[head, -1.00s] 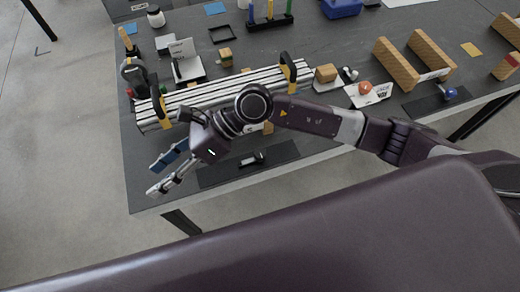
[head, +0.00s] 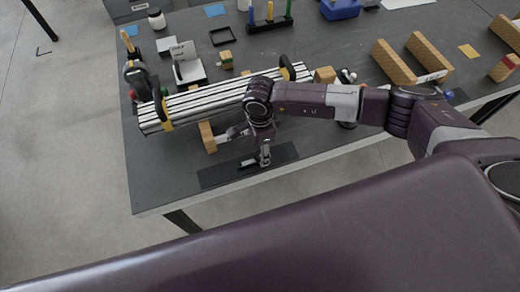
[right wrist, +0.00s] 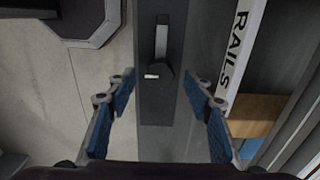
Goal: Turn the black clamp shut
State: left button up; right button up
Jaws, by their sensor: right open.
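A small black clamp with a grey lever (right wrist: 161,45) sits on a long dark plate (right wrist: 150,108) in the right wrist view. The plate (head: 215,178) lies near the table's front edge in the head view, where my right arm partly hides the clamp. My right gripper (right wrist: 160,80) is open, its blue-padded fingers spread on either side of the plate. It also shows in the head view (head: 264,155), hanging over the plate. In the right wrist view the clamp is between and beyond the fingertips, apart from both. My left gripper is not in view.
Striped rails (head: 205,100) with black and yellow clamps lie behind the plate. A wooden block (head: 207,137) stands by the rails. Wooden angle pieces (head: 393,62) are at the right. The table's front left corner (head: 150,195) is clear.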

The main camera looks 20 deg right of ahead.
jog(key=shift+f, duration=0.8)
grip_shut()
